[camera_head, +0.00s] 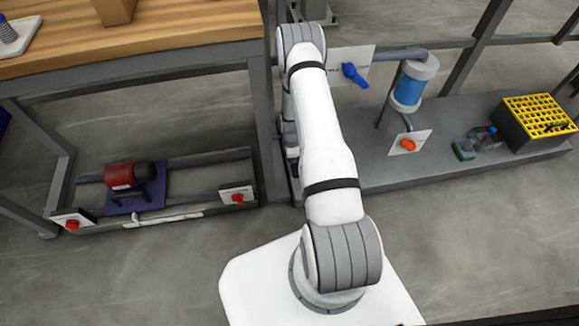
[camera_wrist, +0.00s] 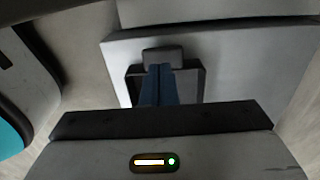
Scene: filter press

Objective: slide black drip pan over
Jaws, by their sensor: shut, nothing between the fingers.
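My gripper (camera_wrist: 161,70) shows in the wrist view as blue fingers held together, shut and empty. The tips are in front of a dark-edged rectangular shape (camera_wrist: 197,84) set against a pale grey panel. A small grey block (camera_wrist: 162,54) sits at the tips; I cannot tell whether they touch it. I cannot tell whether the dark shape is the black drip pan, and no drip pan is clearly seen in the head view. There, my arm runs up to the top edge and my gripper is hidden.
A wooden-topped bench (camera_head: 180,32) stands at upper left. A red pump (camera_head: 122,176) sits on a low frame below it. A grey platform (camera_head: 455,155) at right bears a blue filter (camera_head: 408,88), valves and a black box with a yellow grid (camera_head: 540,116). The front-left floor is clear.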

